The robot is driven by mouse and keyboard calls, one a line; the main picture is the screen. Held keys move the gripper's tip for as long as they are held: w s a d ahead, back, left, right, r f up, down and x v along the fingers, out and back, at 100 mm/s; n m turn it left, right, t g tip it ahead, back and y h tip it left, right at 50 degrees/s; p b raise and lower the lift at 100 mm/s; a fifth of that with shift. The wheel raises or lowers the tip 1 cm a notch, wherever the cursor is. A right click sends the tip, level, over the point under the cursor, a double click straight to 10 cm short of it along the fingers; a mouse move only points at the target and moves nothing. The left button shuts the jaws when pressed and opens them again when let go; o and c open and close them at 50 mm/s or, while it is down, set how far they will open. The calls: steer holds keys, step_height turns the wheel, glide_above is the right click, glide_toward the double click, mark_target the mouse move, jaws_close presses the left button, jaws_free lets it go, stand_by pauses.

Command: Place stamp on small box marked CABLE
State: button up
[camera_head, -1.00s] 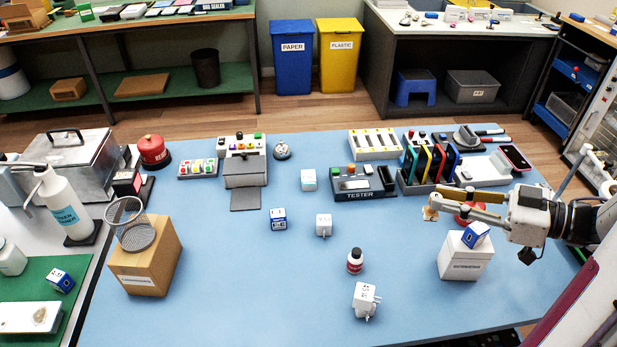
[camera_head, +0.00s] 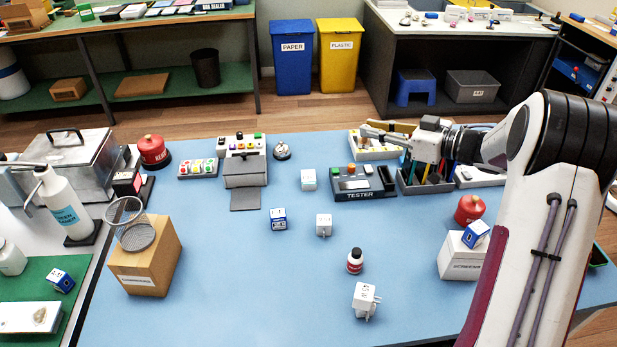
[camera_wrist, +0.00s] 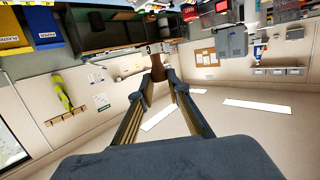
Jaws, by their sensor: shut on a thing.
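My gripper (camera_head: 371,130) is raised over the back right of the blue table, fingers pointing left. In the wrist view its fingers (camera_wrist: 160,78) close on a brown thing (camera_wrist: 158,62) at the tips, which looks like the stamp. The stamp is hard to make out in the head view. Small boxes stand on the table: a blue-and-white one (camera_head: 278,219), a pale teal one (camera_head: 308,180) and white ones (camera_head: 323,225) (camera_head: 365,298). Another blue-and-white one (camera_head: 475,234) sits on a larger white box (camera_head: 458,256). I cannot read which is marked CABLE.
A tester (camera_head: 358,184), a rack of coloured slots (camera_head: 425,180) and a white tray (camera_head: 376,146) are near or below my gripper.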

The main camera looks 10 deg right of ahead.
steer(key=w+a+r+t, duration=0.1)
steer(key=w+a+r, duration=0.1)
steer(key=w+a, duration=1.05)
glide_above(314, 180)
step_height(314, 180, down, 10)
steer(key=shift+f+m+h, duration=0.3)
steer(key=shift+f+m, duration=0.1)
steer(key=shift+f, duration=0.35)
step_height(314, 180, down, 6)
steer(key=shift+f, duration=0.15)
steer(key=shift+f, duration=1.85)
steer(key=shift+f, duration=0.1)
